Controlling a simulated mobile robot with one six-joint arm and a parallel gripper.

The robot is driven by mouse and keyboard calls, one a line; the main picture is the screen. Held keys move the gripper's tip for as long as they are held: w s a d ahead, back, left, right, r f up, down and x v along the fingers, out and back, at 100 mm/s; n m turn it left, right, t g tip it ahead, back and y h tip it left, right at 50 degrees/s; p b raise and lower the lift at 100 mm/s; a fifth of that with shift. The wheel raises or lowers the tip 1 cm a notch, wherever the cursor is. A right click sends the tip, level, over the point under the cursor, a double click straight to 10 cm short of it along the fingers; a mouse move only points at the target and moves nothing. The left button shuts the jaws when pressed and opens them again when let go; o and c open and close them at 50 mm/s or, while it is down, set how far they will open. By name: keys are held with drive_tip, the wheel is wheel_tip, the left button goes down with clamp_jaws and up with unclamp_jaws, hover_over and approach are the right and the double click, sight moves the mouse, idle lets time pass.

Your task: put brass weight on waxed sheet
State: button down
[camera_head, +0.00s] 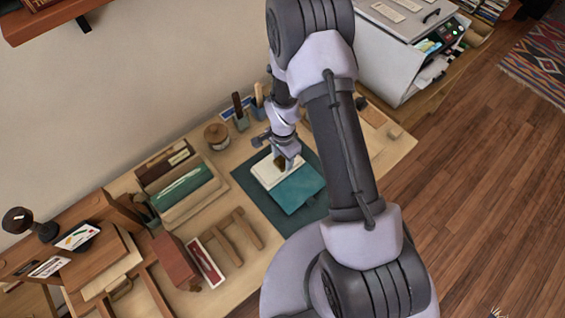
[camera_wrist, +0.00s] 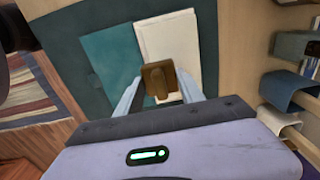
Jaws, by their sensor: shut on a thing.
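The brass weight (camera_wrist: 158,88) is a brown-gold block with a raised grip, between the two pale fingers of my gripper (camera_wrist: 159,92) in the wrist view. In the head view my gripper (camera_head: 287,163) points down, shut on the weight (camera_head: 279,162). A cream-white sheet or pad (camera_wrist: 170,35), likely the waxed sheet, is under the weight in the wrist view; it also shows in the head view (camera_head: 263,173). The weight overlaps its near end. I cannot tell whether the weight touches it or hangs just above.
A teal cover (camera_head: 300,193) lies beside the cream sheet, both on a dark green mat (camera_head: 247,185). A round wooden pot (camera_head: 216,135), pen holders (camera_head: 241,122), a green roll (camera_head: 182,187) and wooden racks (camera_head: 230,238) stand around on the bench.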

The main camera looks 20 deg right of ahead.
sight(283, 164)
drive_tip(key=shift+f+b, duration=0.35)
drive_tip(key=shift+f, duration=1.3)
drive_tip(key=shift+f, duration=0.15)
drive_tip(key=c, duration=0.7)
unclamp_jaws()
